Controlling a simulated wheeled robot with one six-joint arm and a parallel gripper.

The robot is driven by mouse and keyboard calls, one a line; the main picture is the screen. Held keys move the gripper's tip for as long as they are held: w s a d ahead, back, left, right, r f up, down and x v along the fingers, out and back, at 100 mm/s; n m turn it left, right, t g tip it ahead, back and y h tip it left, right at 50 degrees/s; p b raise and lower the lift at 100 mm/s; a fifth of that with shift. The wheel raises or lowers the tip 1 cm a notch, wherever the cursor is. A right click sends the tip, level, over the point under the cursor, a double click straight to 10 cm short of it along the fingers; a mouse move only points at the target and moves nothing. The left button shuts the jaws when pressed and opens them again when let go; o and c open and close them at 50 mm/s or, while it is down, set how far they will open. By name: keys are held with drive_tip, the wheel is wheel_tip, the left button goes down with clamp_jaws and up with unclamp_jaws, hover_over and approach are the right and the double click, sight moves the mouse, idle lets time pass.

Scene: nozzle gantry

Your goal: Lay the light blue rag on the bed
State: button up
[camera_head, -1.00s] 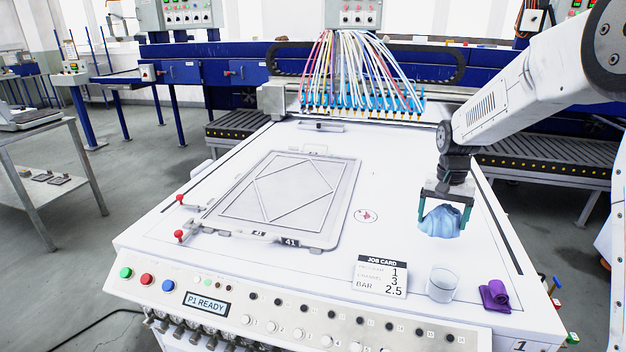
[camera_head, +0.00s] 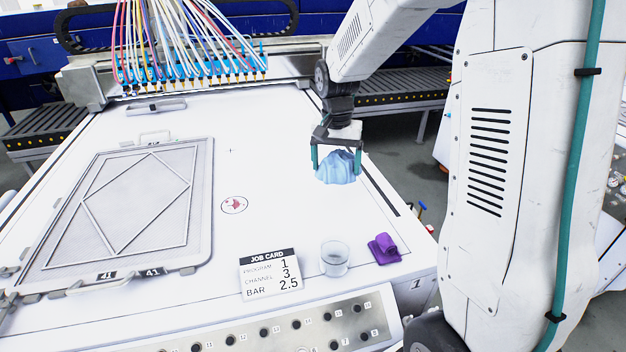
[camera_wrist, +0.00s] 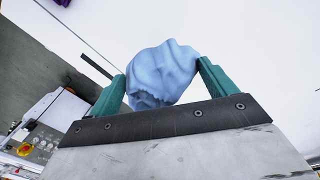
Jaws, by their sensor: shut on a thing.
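The light blue rag (camera_head: 338,170) is a crumpled bundle between the two green fingers of my gripper (camera_head: 337,163). In the wrist view the rag (camera_wrist: 162,75) fills the space between the fingers of my gripper (camera_wrist: 165,85), which are shut on it. My gripper points down over the right part of the white bed (camera_head: 240,125). Whether the rag's underside touches the bed cannot be told.
A framed plate (camera_head: 130,200) lies on the left of the bed. A job card (camera_head: 269,274), a clear glass (camera_head: 334,258) and a folded purple cloth (camera_head: 384,248) are near the front edge. Hoses and nozzles (camera_head: 190,70) span the back. The middle is mostly clear.

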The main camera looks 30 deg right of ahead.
wheel_tip(320, 180, down, 8)
drive_tip(key=shift+r, duration=0.15)
idle(0.3)
drive_tip(key=o, duration=0.9)
drive_tip(key=shift+r, duration=0.1)
